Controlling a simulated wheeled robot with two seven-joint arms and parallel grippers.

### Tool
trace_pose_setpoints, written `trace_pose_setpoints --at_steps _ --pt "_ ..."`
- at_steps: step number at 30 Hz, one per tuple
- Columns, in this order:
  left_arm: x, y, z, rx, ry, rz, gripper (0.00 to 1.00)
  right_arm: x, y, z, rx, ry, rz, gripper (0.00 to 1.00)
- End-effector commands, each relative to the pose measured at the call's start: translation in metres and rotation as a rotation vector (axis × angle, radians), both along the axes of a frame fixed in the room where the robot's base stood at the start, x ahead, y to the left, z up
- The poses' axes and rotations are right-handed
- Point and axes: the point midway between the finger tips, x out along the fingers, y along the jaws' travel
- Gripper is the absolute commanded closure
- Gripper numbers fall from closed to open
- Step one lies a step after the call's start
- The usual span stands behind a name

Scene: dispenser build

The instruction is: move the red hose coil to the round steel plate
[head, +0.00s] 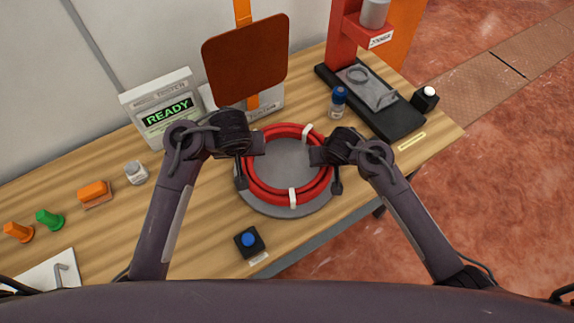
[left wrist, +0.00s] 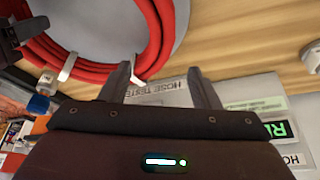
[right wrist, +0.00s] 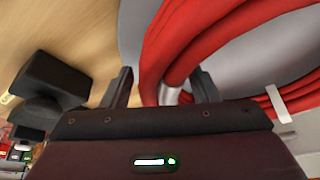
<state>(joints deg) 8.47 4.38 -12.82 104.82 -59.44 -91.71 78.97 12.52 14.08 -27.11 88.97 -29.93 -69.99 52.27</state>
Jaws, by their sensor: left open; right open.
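The red hose coil (head: 262,190) lies flat on the round grey steel plate (head: 288,160), bound with white ties. My right gripper (head: 332,172) is open at the coil's right side. In the right wrist view a stretch of the coil (right wrist: 190,55) passes close beyond its parted fingers (right wrist: 162,88). Whether either gripper touches the coil is unclear.
A tester showing READY (head: 165,110) stands at the back left. A red stand with a dark base (head: 385,110) and a small blue-capped bottle (head: 338,102) are at the back right. A blue button box (head: 249,241) sits near the front edge. Orange and green pieces lie left.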

Motion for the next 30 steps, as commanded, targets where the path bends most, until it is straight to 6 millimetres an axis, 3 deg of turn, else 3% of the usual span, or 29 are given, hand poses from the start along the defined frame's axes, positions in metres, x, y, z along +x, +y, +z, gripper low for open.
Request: trace_pose_setpoints --at_steps 4,11,24,30 --pt "-0.006 -0.001 0.014 -0.004 0.0 0.002 0.44 0.0 0.0 0.0 0.0 0.0 0.0 0.45" --pt "-0.008 0.0 0.019 0.001 0.002 0.003 0.44 -0.004 0.002 0.009 0.005 0.0 0.002 0.45" --pt "-0.008 0.0 0.019 0.001 0.001 0.002 0.44 -0.037 -0.003 0.09 0.006 -0.001 -0.001 0.45" --pt "-0.008 0.0 0.019 0.001 0.001 0.002 0.44 -0.045 -0.005 0.108 0.003 -0.002 -0.001 0.45"
